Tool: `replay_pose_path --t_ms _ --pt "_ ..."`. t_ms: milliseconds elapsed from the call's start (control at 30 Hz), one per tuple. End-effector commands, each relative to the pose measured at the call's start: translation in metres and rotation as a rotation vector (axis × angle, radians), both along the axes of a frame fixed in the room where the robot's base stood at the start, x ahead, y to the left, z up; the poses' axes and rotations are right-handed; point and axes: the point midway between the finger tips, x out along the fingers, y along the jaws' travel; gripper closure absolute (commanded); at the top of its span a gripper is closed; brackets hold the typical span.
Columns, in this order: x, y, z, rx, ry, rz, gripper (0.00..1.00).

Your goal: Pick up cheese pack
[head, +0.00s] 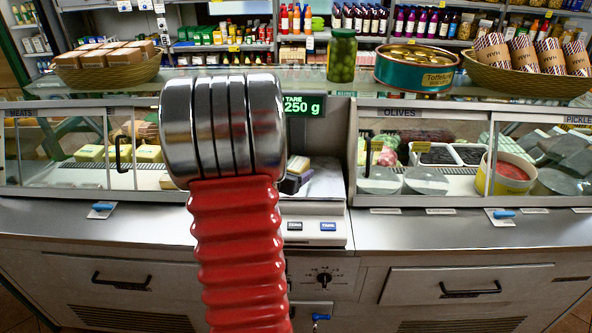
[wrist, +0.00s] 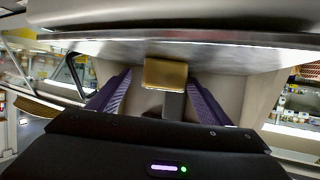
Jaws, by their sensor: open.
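A small yellow-brown block, which looks like the cheese pack (wrist: 165,73), shows in the wrist view between and just beyond the tips of my gripper (wrist: 160,85). The two purple ribbed fingers are apart, one on each side of it, with visible gaps. I cannot tell whether either touches it. A dark grey upright strip shows below the block. In the head view my red ribbed arm and its metal joint cover much of the scale.
The scale (head: 318,235) stands in a recess of the counter, its green display (head: 304,106) reading 250 g. Glass cases flank it. Above, a glass shelf holds a pickle jar (head: 342,56), a toffee tin (head: 417,68) and baskets (head: 108,72). The steel counter front is clear.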

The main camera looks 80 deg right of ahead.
Motion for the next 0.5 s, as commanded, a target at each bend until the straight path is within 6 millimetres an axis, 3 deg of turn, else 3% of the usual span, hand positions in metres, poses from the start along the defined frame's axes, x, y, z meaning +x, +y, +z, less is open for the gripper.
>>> replay_pose_path --t_ms 300,500 --pt "-0.002 -0.034 -0.013 0.001 0.001 -0.001 0.28" --pt "-0.003 -0.039 -0.014 0.001 0.000 -0.001 0.28"
